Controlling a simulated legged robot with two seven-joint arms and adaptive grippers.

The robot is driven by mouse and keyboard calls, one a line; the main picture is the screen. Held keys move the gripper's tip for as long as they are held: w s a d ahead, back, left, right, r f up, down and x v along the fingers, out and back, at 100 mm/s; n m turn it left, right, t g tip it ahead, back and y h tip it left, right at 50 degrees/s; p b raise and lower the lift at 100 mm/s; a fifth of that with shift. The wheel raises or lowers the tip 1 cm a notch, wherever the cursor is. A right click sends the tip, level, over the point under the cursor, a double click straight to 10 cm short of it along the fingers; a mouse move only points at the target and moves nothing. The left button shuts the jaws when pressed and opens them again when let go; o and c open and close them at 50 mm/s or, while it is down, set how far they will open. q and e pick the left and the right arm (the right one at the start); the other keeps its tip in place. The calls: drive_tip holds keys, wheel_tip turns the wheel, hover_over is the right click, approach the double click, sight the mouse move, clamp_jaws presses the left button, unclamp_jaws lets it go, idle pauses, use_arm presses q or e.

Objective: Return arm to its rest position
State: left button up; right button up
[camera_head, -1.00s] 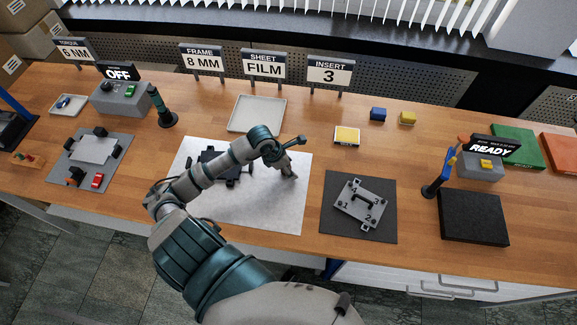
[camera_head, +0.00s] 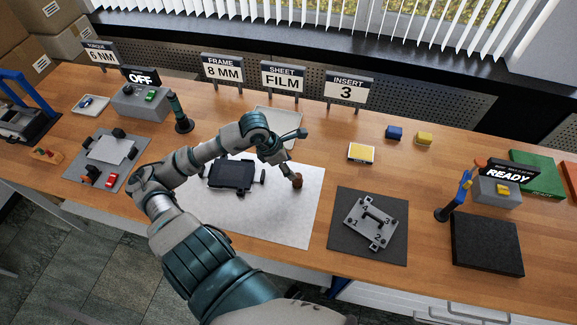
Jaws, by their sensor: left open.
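My left arm reaches in from the bottom left over the wooden bench. Its gripper (camera_head: 296,181) is open and empty, above the right part of the white sheet (camera_head: 265,222). A black frame-like fixture (camera_head: 232,175) lies on the sheet, left of the gripper and apart from it. My forearm passes over the sheet's left part and hides some of it. The fingertips are small in this view, and I cannot tell their height above the sheet. My right gripper does not show.
A grey plate with numbered corners (camera_head: 371,219) lies on a dark mat (camera_head: 345,250) at right. A black pad (camera_head: 487,245) and READY box (camera_head: 495,190) stand farther right. A tray (camera_head: 278,118) sits behind my wrist. Signs line the back. Bare wood lies around the yellow card (camera_head: 361,152).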

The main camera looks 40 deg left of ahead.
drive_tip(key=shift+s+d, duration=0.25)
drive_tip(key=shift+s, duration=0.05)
